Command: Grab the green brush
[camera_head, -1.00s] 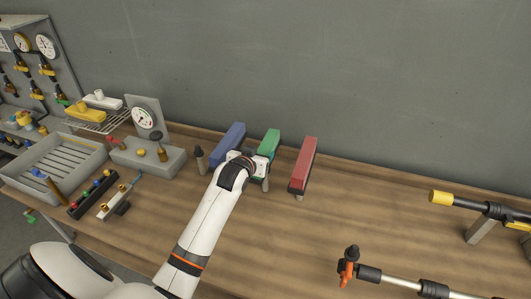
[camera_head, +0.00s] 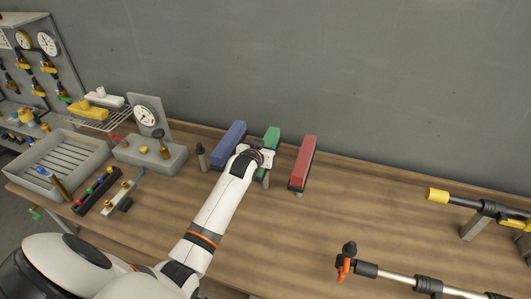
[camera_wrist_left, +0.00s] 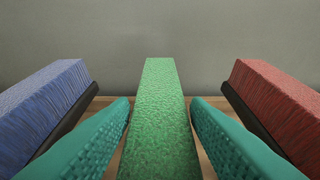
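The green brush (camera_head: 271,134) stands on the workbench between a blue brush (camera_head: 229,143) and a red brush (camera_head: 303,160). In the left wrist view the green brush (camera_wrist_left: 160,115) runs straight ahead between the two teal fingers of my left gripper (camera_wrist_left: 160,118). The fingers are apart, one on each side of it, and a gap shows along its sides. In the head view my left gripper (camera_head: 258,158) is at the near end of the green brush and hides part of it. My right gripper is not in view.
The blue brush (camera_wrist_left: 42,105) and red brush (camera_wrist_left: 280,105) flank the fingers closely in the left wrist view. A grey tray (camera_head: 95,173) and a gauge block (camera_head: 150,155) stand at the left. Hose wands (camera_head: 425,285) lie at the right. The bench middle is clear.

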